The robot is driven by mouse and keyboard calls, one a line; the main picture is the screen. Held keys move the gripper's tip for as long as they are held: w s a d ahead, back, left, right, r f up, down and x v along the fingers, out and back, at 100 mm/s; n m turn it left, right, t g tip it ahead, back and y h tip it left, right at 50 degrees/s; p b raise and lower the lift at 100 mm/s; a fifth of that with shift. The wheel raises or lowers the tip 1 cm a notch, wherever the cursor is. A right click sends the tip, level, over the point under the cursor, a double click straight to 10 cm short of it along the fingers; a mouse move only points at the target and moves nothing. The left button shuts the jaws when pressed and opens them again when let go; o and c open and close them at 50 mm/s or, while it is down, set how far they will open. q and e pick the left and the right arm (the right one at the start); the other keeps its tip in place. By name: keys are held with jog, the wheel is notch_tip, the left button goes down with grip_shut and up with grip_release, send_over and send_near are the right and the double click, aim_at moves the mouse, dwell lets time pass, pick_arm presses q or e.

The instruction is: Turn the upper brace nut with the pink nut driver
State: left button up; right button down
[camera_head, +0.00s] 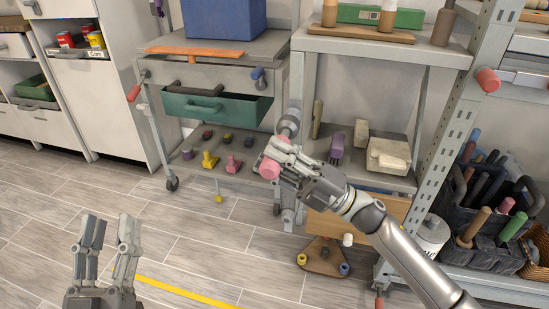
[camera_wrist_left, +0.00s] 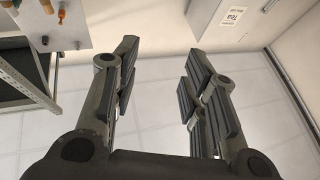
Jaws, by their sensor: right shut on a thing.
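The pink nut driver (camera_head: 270,168) is in my right gripper (camera_head: 279,157), in the middle of the head view at the rack's front post. The fingers are closed around its pink handle and hide part of it. A grey round metal part (camera_head: 288,123), perhaps the upper brace nut, shows on the post just above the gripper. I cannot tell whether the driver touches it. My left gripper (camera_head: 110,224) is open and empty at the lower left, over the floor, far from the rack. The left wrist view shows its two spread fingers (camera_wrist_left: 160,85) with nothing between them.
A cart with a green drawer (camera_head: 215,107) and orange strip stands left of the post. Its lower shelf holds small coloured pieces (camera_head: 210,160). A wooden triangular base (camera_head: 324,259) lies low by the post. A tool bin (camera_head: 490,215) is at right. The floor at left is clear.

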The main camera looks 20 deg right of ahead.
pick_arm(q)
jog(key=shift+w+f, duration=0.15)
jog(key=shift+f, duration=0.05)
dwell(0.4)
pick_arm(e)
jog(key=shift+w+d, duration=0.1)
jog(key=shift+w+d+b, duration=0.2)
jog(key=shift+w+d, duration=0.25)
jog(key=shift+w, duration=0.2)
jog(key=shift+w+d+b, duration=0.2)
jog(key=shift+w+d, duration=0.2)
jog(key=shift+w, duration=0.25)
jog(key=c, duration=1.8)
grip_release()
grip_shut()
pick_arm(q)
jog(key=s+r+t, duration=0.1)
jog(key=r, duration=0.1)
jog(key=shift+s+a+r+t, duration=0.1)
jog(key=shift+s+r+t, duration=0.3)
jog(key=shift+w, duration=0.1)
